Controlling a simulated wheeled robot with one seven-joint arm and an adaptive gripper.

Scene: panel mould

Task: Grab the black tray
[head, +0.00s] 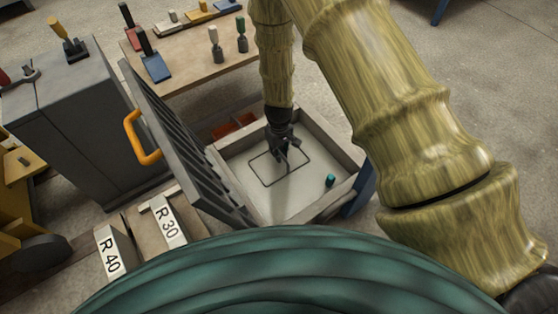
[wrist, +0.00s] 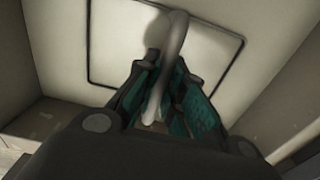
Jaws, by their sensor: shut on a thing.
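My gripper (head: 284,150) reaches down into a pale open box (head: 325,215), over a rectangle with a thin black outline on the box floor. In the wrist view, the teal-padded fingers (wrist: 165,95) are closed around a curved grey bar-like handle (wrist: 178,38). The handle stands against a pale flat panel with a black rectangular outline (wrist: 90,45). I see no plainly black tray; whether this outlined panel is the tray I cannot tell. The fingers hide part of the handle, and its lower end is not clear.
A dark slatted panel (head: 178,140) with an orange handle (head: 140,138) leans at the box's left side. A small teal cylinder (head: 330,180) stands inside the box at right. Behind is a wooden table (head: 195,72) with tools. Blocks marked R 30 (head: 168,222) and R 40 (head: 112,252) lie at left.

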